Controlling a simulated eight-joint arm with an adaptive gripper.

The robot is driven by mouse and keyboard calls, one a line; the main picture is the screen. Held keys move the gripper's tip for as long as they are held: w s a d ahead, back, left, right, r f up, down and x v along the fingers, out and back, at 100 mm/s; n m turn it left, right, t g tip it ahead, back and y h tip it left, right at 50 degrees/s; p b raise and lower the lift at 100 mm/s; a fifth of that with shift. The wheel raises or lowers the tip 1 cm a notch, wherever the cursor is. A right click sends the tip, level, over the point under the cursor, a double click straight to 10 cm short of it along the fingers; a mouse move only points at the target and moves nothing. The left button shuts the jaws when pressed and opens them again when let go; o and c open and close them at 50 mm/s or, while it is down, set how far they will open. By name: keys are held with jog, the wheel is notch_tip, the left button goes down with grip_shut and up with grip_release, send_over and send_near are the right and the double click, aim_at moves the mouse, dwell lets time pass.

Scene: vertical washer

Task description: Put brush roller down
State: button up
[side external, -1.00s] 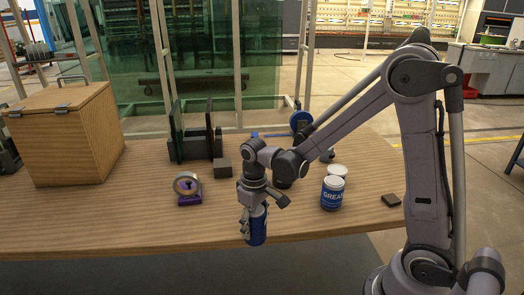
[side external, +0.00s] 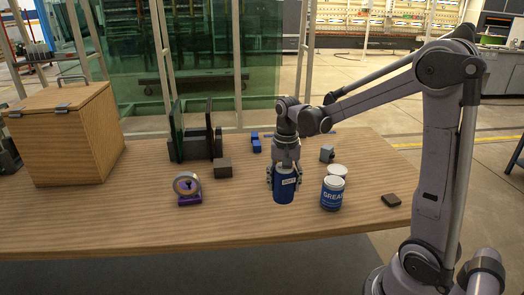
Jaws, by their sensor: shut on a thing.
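My gripper (side external: 284,178) points down over the right half of the wooden table (side external: 230,226). Its fingers are closed around a blue cylinder (side external: 284,193) with a small white label, held upright. The cylinder looks like a can, and I cannot tell from its shape whether it is the brush roller. I cannot tell whether its base touches the table. No other thing in view shows clearly as a brush roller.
A dark block (side external: 391,200) lies further right. A ring on a purple base (side external: 188,188), dark upright plates (side external: 195,140) and a wooden box (side external: 66,135) are left. The front middle is clear.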

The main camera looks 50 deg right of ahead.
jog(key=d+r+m, duration=0.1)
jog(key=d, duration=0.1)
jog(key=s+d+r+m, duration=0.1)
jog(key=m, duration=0.1)
jog(key=shift+s+d, duration=0.15)
jog(key=shift+d, duration=0.2)
jog(key=shift+w+a+f, duration=1.25)
jog(key=shift+a+f, duration=0.25)
jog(key=shift+f, duration=0.25)
jog(key=shift+w+a+f, duration=1.3)
jog(key=shift+a+f, duration=0.2)
jog(key=shift+f, duration=0.3)
jog(key=shift+w+a+f, duration=1.25)
jog(key=shift+a+f, duration=0.25)
jog(key=shift+f, duration=0.25)
jog(key=shift+f, duration=0.1)
jog(key=o, duration=1.3)
